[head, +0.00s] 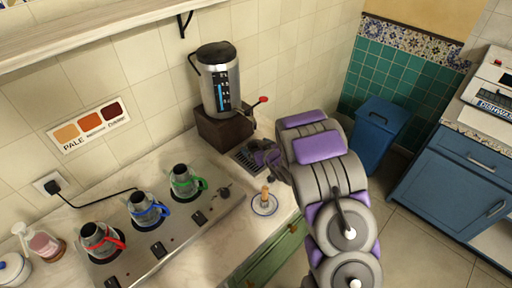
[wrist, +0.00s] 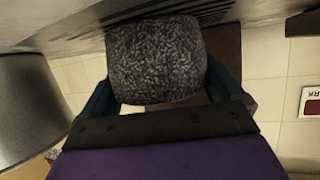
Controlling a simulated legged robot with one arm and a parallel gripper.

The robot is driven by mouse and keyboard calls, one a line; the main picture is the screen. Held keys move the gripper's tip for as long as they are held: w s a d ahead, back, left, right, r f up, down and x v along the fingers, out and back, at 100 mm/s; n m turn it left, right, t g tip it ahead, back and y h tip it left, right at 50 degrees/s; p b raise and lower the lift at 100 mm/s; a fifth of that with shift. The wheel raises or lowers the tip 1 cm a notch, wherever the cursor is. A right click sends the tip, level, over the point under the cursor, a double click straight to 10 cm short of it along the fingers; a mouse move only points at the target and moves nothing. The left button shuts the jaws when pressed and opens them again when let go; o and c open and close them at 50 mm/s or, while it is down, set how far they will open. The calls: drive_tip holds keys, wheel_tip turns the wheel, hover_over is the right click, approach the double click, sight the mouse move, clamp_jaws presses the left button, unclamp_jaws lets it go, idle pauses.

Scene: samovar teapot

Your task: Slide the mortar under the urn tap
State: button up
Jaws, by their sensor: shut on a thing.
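The urn (head: 219,82) is a steel cylinder with a black lid, standing on a dark block (head: 222,130) against the wall. Its tap (head: 261,101) has a red handle and points right, above a slotted drip grate (head: 245,160) in the counter. My gripper (head: 268,158) is low at the grate's right side, below the tap. In the wrist view, the speckled dark stone mortar (wrist: 155,58) sits between the two blue fingers, and the gripper is shut on it. In the head view I cannot make out the mortar clearly; my gripper and arm cover that spot.
A white saucer (head: 265,207) with a wooden-handled item stands close in front of my gripper. Red (head: 98,241), blue (head: 147,209) and green (head: 184,182) handled pots stand on the hob at left. The counter's right edge is near my arm.

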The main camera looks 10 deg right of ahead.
drive_tip(key=o, duration=1)
drive_tip(key=shift+o, duration=0.5)
drive_tip(key=shift+a, duration=0.5)
drive_tip(key=p+v, duration=1)
drive_tip(key=v, duration=0.7)
drive_tip(key=shift+d+p, duration=0.2)
drive_tip(key=shift+p, duration=0.2)
drive_tip(key=shift+s, duration=0.1)
drive_tip(key=shift+r, duration=0.1)
